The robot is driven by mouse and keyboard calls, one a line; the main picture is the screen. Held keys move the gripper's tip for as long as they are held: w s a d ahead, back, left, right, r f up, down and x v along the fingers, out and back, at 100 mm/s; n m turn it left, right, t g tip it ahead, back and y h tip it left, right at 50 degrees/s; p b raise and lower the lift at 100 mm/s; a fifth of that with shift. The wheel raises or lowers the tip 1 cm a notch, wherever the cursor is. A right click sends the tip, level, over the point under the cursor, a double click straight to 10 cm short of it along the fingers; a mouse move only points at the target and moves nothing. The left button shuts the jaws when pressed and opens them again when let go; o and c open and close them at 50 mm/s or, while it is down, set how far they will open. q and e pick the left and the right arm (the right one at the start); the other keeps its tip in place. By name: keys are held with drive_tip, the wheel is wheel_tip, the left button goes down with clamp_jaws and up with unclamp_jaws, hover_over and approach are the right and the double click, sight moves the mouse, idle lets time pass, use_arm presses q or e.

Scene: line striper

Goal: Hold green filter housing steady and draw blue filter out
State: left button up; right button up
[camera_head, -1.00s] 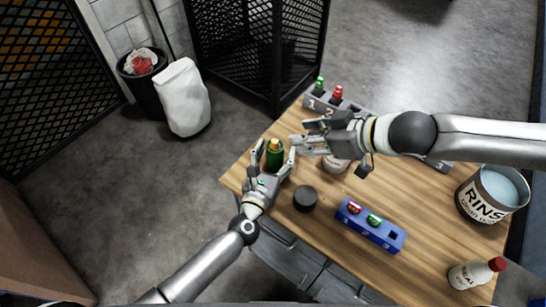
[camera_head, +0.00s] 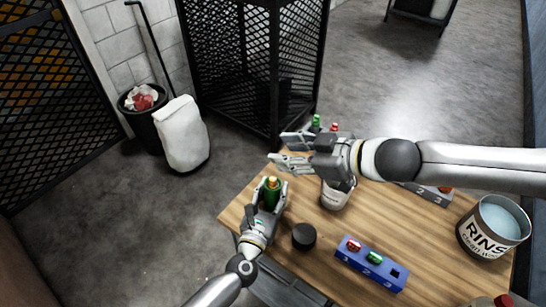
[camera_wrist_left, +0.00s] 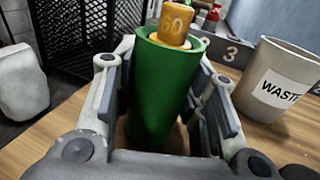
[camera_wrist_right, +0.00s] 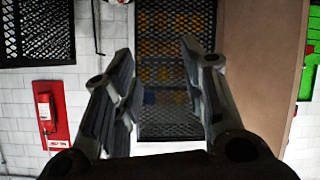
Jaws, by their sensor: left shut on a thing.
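The green filter housing (camera_head: 270,198) stands upright near the left corner of the wooden table. It fills the middle of the left wrist view (camera_wrist_left: 158,95). An orange filter (camera_wrist_left: 176,22) marked 60 sticks up out of its top. No blue filter shows. My left gripper (camera_head: 271,190) is shut on the housing, one finger on each side. My right gripper (camera_head: 279,149) is open and empty, above and beyond the housing. In the right wrist view its spread fingers (camera_wrist_right: 155,75) have nothing between them.
A WASTE cup (camera_head: 334,198) stands right of the housing, partly under my right arm. A black round cap (camera_head: 304,236), a blue rack (camera_head: 370,264) with red and green pieces, and a RINSE bucket (camera_head: 490,232) stand on the table. A grey rack (camera_head: 428,194) is partly hidden.

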drive_tip(key=s+a+r+n+g+y, duration=0.3)
drive_tip(key=a+r+n+g+y, duration=0.3)
drive_tip(key=a+r+n, duration=0.65)
drive_tip(key=n+g+h, duration=0.1)
drive_tip(key=n+h, duration=1.6)
drive_tip(key=n, duration=0.3)
hover_over(273, 179)
wheel_tip(273, 179, down, 15)
drive_tip(key=shift+f, duration=4.6)
